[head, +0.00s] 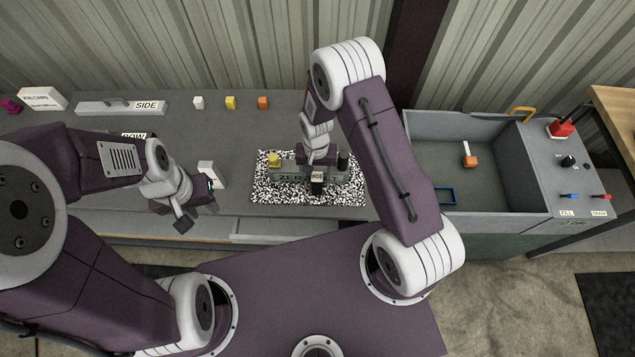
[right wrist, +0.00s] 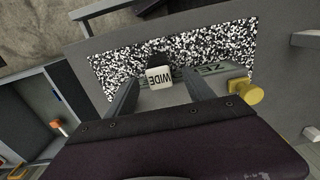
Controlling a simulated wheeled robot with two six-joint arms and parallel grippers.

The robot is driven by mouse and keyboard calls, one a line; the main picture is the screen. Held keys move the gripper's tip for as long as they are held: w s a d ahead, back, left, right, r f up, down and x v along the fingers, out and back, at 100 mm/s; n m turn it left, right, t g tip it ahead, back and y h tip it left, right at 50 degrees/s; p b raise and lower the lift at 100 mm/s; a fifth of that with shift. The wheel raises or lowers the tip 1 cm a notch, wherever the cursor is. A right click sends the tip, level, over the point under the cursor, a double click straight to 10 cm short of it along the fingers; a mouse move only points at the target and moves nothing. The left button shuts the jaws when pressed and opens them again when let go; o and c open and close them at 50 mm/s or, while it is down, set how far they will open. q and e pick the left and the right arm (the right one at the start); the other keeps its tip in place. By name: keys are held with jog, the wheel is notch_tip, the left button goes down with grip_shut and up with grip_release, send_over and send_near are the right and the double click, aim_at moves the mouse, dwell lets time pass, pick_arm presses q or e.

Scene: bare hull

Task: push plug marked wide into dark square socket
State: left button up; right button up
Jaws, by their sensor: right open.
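The plug marked WIDE (head: 317,176) has a pale labelled face and a dark part below it. It is at the speckled mat, by a grey-green block (head: 287,178) lettered "ZER…". In the right wrist view the plug (right wrist: 158,77) lies between the two spread fingers of my right gripper (right wrist: 160,92), with gaps beside it. The right gripper (head: 317,162) is open, close over the block. I cannot make out the dark square socket. My left gripper (head: 198,205) is open and empty, left of the mat, near the table's front edge.
The speckled mat (head: 262,194) bears a yellow knob (head: 274,160) and a black one (head: 343,160). A white block (head: 211,173) stands near my left gripper. Small cubes (head: 231,102) line the back. A grey basin (head: 500,200) and switch panel are at right.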

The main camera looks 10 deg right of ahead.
aim_at(317, 176)
notch_tip(317, 176, down, 4)
jog(key=shift+w+r+p, duration=0.1)
jog(key=shift+r+p, duration=0.1)
jog(key=shift+p, duration=0.75)
jog(key=shift+w+d+f, duration=0.1)
jog(key=shift+d+f, duration=0.05)
jog(key=shift+f, duration=0.45)
grip_shut()
jog(key=shift+r, duration=0.1)
jog(key=shift+r+b, duration=0.35)
jog(key=shift+r, duration=0.15)
notch_tip(317, 176, up, 2)
jog(key=shift+w+r+b, duration=0.1)
jog(key=shift+r+b, duration=0.1)
jog(key=shift+b, duration=0.45)
jog(key=s+d+r+b, duration=0.3)
jog(key=s+d+r, duration=0.4)
jog(key=s, duration=0.2)
jog(key=shift+s+d+r, duration=0.15)
jog(key=shift+s+r, duration=0.1)
